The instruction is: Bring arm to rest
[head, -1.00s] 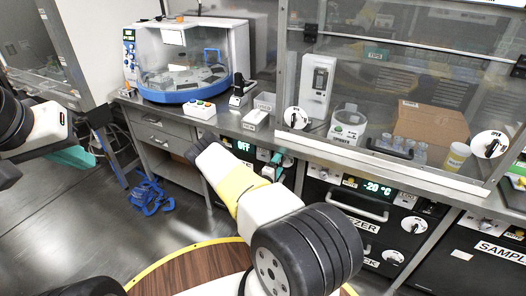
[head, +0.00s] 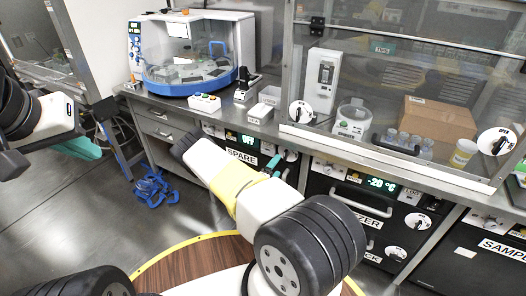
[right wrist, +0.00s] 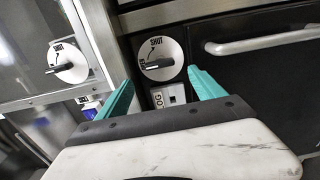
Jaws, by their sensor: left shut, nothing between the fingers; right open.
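My left gripper (head: 88,149) is at the left edge of the head view, beside its white wrist. Its teal fingers are shut and empty, held above the floor. My right arm (head: 265,205) reaches forward from the bottom centre, with a yellow band and a dark elbow end. Its gripper is mostly hidden behind the arm in the head view; a bit of teal shows near the cabinet fronts. In the right wrist view the right gripper (right wrist: 160,78) is open and empty. Its teal fingers point at a dark cabinet front with a round knob (right wrist: 158,53) marked SHUT.
The lab bench carries a blue and white centrifuge-like machine (head: 190,88), a button box (head: 204,103) and a glass hood with a cardboard box (head: 440,118). Freezer fronts with a handle (head: 360,201) stand below it. A blue object (head: 152,187) lies on the floor at left.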

